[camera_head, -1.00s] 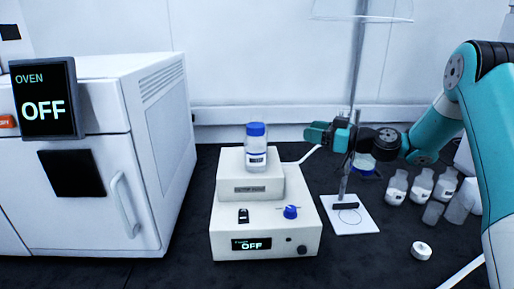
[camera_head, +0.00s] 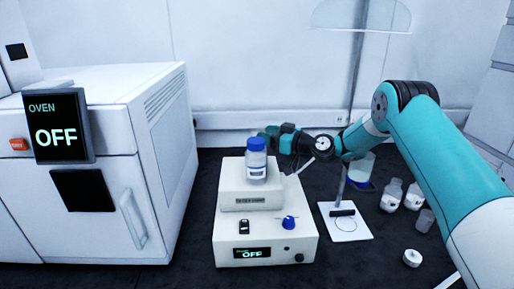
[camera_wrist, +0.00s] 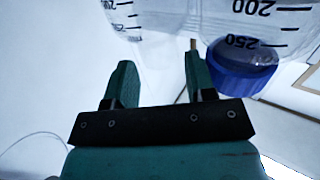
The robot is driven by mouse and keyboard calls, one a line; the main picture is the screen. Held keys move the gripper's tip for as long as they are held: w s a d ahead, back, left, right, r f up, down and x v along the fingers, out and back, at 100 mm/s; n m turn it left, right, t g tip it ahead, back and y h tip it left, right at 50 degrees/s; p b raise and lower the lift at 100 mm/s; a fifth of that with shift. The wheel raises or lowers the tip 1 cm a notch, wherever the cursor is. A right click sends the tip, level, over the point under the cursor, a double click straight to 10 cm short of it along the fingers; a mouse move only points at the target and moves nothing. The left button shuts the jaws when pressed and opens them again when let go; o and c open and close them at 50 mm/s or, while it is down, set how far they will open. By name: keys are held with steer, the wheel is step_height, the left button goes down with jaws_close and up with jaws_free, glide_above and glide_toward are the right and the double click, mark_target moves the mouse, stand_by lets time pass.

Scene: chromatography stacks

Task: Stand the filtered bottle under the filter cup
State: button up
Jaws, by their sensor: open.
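The filtered bottle (camera_head: 256,172) is clear with a blue cap and a label. It stands upright on the raised top of the white device (camera_head: 265,228). The filter cup (camera_head: 361,170), clear with a blue lower part, is held on the stand to the right, partly behind my arm. My gripper (camera_head: 271,134) is beside and behind the bottle's cap. In the wrist view its two fingers (camera_wrist: 158,85) are open with nothing between them. The graduated bottle (camera_wrist: 215,18) and its blue cap (camera_wrist: 240,68) appear upside down there, close ahead and to the right.
The stand's white base (camera_head: 346,224) is bare, with a circle marked on it. Several small bottles (camera_head: 391,194) stand at the right, partly hidden by my arm. A white lid-like piece (camera_head: 412,258) lies in front of them. The oven (camera_head: 130,145) fills the left side.

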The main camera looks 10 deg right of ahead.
steer(key=shift+x, duration=1.2)
jaws_close()
steer(key=shift+r, duration=0.1)
